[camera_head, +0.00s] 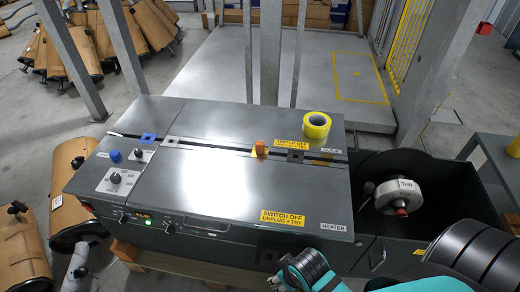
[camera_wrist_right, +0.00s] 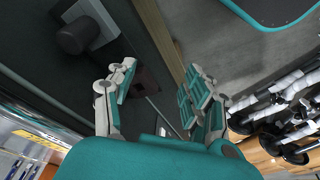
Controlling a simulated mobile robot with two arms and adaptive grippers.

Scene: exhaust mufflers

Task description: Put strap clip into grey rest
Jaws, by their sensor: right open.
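I cannot tell for sure which piece is the strap clip. A small orange block (camera_head: 260,147) stands at the slot across the top of the dark grey heater cabinet (camera_head: 200,185). A flat blue piece (camera_head: 148,137) lies at the same slot, further left. A small dark square plate (camera_head: 294,154) sits just right of the orange block; I cannot make out a clear grey rest. My right gripper (camera_head: 287,277) is low, in front of the cabinet's front side, well away from these pieces. In the right wrist view its fingers (camera_wrist_right: 157,90) are apart with nothing between them. My left gripper is not clearly visible.
A yellow tape roll (camera_head: 316,125) stands on the cabinet's back right. A blue knob (camera_head: 115,156) and a dark knob sit on its left panel. An open dark bin (camera_head: 435,185) with a white spool (camera_head: 398,195) is to the right. Brown mufflers (camera_head: 73,185) lie at left.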

